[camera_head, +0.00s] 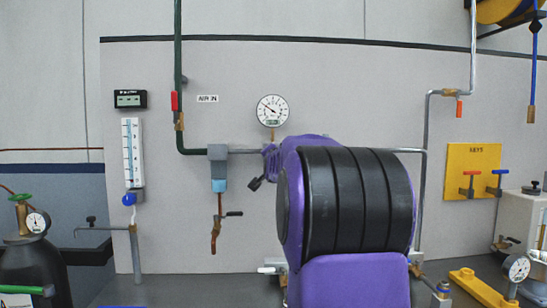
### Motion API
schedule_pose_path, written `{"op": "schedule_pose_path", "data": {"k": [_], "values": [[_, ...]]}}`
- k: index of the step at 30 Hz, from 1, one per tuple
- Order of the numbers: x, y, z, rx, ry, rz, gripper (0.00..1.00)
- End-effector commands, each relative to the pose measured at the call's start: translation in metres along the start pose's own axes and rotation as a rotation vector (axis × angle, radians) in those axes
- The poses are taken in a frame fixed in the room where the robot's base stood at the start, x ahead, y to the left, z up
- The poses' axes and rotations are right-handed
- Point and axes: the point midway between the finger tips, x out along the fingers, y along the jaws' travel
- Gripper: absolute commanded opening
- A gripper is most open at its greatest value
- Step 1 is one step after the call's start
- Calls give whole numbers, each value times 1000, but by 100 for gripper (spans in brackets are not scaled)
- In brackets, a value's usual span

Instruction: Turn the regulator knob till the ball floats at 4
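A flowmeter (132,153) with a white scale plate and a clear tube is mounted upright on the wall panel at the left. A round blue knob (129,199) sits at its lower end. The scale numbers are too small to read, and I cannot make out the ball in the tube. My purple and black arm fills the middle right of the view, well to the right of the flowmeter. I cannot make out my gripper; the arm may hide it.
A gas cylinder (32,265) with a gauge stands at the lower left. A bent grey pipe (133,248) rises below the flowmeter.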

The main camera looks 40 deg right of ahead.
Motion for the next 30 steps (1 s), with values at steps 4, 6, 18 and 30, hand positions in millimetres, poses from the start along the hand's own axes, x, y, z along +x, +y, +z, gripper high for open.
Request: {"op": "schedule_pose_path", "data": {"k": [4,6,18,30], "values": [[0,-1,-1,2,2,-2,0],[0,-1,-1,2,2,-2,0],[0,-1,-1,0,1,-1,86],[0,-1,0,0,0,-1,86]]}}
